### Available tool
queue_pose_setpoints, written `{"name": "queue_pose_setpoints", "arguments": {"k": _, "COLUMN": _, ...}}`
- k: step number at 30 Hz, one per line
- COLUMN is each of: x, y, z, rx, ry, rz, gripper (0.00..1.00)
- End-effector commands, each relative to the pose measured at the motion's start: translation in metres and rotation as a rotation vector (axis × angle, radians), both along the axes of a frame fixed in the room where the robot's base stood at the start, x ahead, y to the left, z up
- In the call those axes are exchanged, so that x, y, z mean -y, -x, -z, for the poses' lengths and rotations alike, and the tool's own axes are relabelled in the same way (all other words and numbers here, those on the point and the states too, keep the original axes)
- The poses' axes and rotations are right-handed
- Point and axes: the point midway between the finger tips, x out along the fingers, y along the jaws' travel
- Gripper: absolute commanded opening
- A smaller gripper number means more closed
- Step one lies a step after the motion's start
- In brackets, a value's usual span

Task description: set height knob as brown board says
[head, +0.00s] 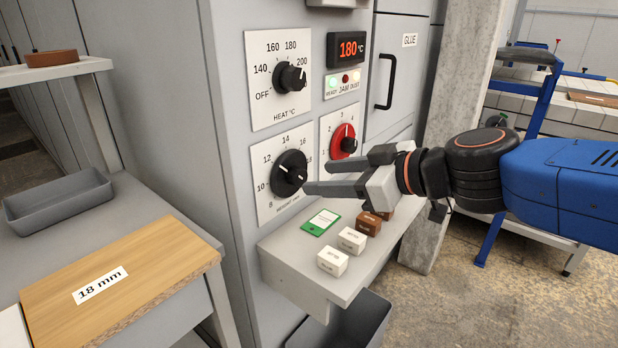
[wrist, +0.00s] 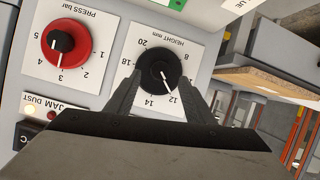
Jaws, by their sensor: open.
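The black height knob (head: 290,172) sits on a white dial plate on the grey machine, and its white line points at about 12. In the wrist view the height knob (wrist: 158,66) appears upside down, its line also near 12. A light brown wooden board (head: 120,280) labelled "18 mm" lies on the left table. My gripper (head: 316,177) is open and points at the height knob from the right. In the wrist view its fingers (wrist: 160,83) reach to either side of the knob's near part; I cannot tell whether they touch it.
The red press knob (head: 343,141) and black heat knob (head: 290,78) are close by. Below, a small shelf (head: 289,264) holds a green card and several small blocks. A grey tray (head: 58,201) and reddish-brown board (head: 51,58) are left; another brown board (head: 598,98) lies far right.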

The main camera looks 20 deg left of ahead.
Motion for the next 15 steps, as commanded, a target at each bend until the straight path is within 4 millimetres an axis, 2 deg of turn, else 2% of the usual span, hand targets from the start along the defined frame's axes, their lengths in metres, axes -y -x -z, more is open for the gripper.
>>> {"name": "queue_pose_setpoints", "arguments": {"k": 6, "x": -0.028, "y": -0.011, "z": 0.012, "rx": -0.002, "ry": 0.000, "rz": -0.002, "gripper": 0.49}}
{"name": "queue_pose_setpoints", "arguments": {"k": 15, "x": -0.044, "y": -0.018, "z": 0.019, "rx": 0.000, "ry": 0.000, "rz": -0.001, "gripper": 0.49}}
